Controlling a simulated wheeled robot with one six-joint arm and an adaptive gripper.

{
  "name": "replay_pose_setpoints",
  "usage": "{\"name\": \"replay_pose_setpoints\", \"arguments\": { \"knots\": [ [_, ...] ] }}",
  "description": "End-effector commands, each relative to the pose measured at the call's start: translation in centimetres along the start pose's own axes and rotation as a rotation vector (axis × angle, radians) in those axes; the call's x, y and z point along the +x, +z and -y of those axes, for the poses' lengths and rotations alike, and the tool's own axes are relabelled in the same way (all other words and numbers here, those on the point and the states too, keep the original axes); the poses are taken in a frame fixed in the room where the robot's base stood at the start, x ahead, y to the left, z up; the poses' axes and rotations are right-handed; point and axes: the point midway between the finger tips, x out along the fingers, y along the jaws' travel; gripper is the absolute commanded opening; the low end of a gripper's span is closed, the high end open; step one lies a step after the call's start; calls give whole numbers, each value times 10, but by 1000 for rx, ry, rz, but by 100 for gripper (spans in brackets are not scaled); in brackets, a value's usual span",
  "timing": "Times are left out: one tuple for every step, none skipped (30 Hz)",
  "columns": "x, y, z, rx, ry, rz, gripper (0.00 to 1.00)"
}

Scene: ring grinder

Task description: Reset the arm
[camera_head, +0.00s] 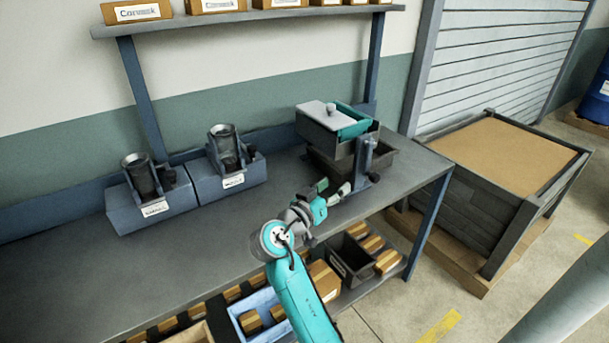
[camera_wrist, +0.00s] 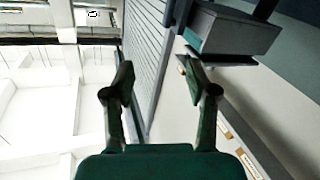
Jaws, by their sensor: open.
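My gripper (camera_head: 337,189) is raised over the right part of the workbench (camera_head: 222,236), at the end of my teal arm. In the head view it is in front of the grinder (camera_head: 335,130), a grey and teal box with a grey lid and a dark tray under it. In the wrist view my gripper (camera_wrist: 158,84) has its two fingers apart with nothing between them. The grinder's grey box (camera_wrist: 232,32) shows at the upper right there, behind the right finger. I cannot tell whether the gripper touches the grinder.
Two blue-grey stations with dark cups, one at the left (camera_head: 151,199) and one in the middle (camera_head: 229,170), stand at the bench's back. A shelf (camera_head: 250,17) with boxes is above. A large crate (camera_head: 470,200) stands right of the bench. The bench's front left is clear.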

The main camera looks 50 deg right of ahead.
Motion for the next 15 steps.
{"name": "replay_pose_setpoints", "arguments": {
  "knots": [
    [0, 0, 0, 0, 0, 0, 57],
    [0, 0, 0, 0, 0, 0, 57],
    [0, 0, 0, 0, 0, 0, 57],
    [0, 0, 0, 0, 0, 0, 57],
    [0, 0, 0, 0, 0, 0, 57],
    [0, 0, 0, 0, 0, 0, 57],
    [0, 0, 0, 0, 0, 0, 57],
    [0, 1, 0, -2, -2, 0, 57],
    [-1, 3, 1, -6, -9, 0, 57],
    [-2, 6, 2, -12, -18, 1, 57],
    [-4, 11, 3, -21, -31, 1, 57],
    [-7, 18, 5, -36, -55, -1, 57],
    [-9, 25, 7, -49, -77, -1, 57],
    [-13, 33, 9, -65, -104, -2, 57],
    [-19, 45, 12, -89, -145, -3, 57]
  ]
}}
